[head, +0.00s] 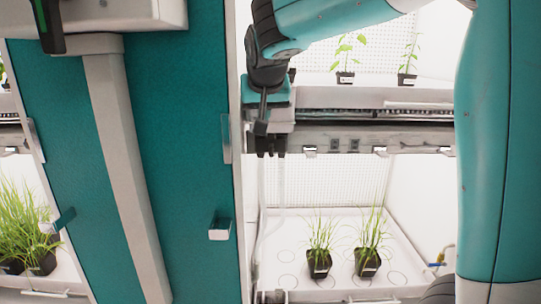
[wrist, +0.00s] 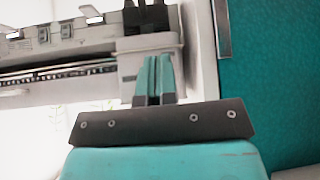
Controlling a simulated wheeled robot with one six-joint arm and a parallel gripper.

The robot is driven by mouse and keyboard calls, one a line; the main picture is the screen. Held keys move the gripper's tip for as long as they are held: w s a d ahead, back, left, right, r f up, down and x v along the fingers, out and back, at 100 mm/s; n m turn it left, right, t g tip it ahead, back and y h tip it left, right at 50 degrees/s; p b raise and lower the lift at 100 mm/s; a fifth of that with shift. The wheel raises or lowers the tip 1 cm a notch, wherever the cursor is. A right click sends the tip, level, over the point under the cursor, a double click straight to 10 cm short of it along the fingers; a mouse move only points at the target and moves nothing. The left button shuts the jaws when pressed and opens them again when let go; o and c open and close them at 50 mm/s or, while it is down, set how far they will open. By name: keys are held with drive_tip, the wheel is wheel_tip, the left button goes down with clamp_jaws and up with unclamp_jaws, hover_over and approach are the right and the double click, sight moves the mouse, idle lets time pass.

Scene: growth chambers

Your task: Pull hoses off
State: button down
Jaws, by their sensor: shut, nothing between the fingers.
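A pale hose (head: 262,225) hangs along the left inner edge of the lower growth chamber, from black fittings (head: 270,145) under the shelf's left end down to a grey fitting (head: 271,296) at the bottom. The black fittings also show at the top of the wrist view (wrist: 150,18). My gripper (head: 261,127) is in front of the shelf's left end, just above the black fittings in the head view. Its teal fingers (wrist: 154,78) are together with nothing between them. Whether they touch the shelf end is not clear. The hose's upper end is partly hidden.
The lower tray (head: 300,217) holds two potted grass plants (head: 319,248). Seedlings (head: 346,55) stand on the upper shelf. A small blue-and-yellow fitting (head: 437,264) is at lower right.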

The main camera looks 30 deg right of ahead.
drive_tip(key=d, duration=0.1)
drive_tip(key=w+d+r+m+h, duration=0.1)
drive_tip(key=shift+w+d+r+m, duration=0.1)
drive_tip(key=shift+w+d+m, duration=0.05)
drive_tip(key=shift+d+m, duration=0.2)
hover_over(270, 145)
drive_tip(key=s+a, duration=0.2)
drive_tip(key=s, duration=0.1)
wheel_tip(270, 145, down, 7)
drive_tip(key=shift+d+r, duration=0.15)
drive_tip(key=shift+r, duration=0.05)
drive_tip(key=f, duration=0.3)
drive_tip(key=shift+w+d+f+p, duration=0.1)
drive_tip(key=shift+w+f+p, duration=0.15)
drive_tip(key=shift+p, duration=0.05)
drive_tip(key=shift+f, duration=0.5)
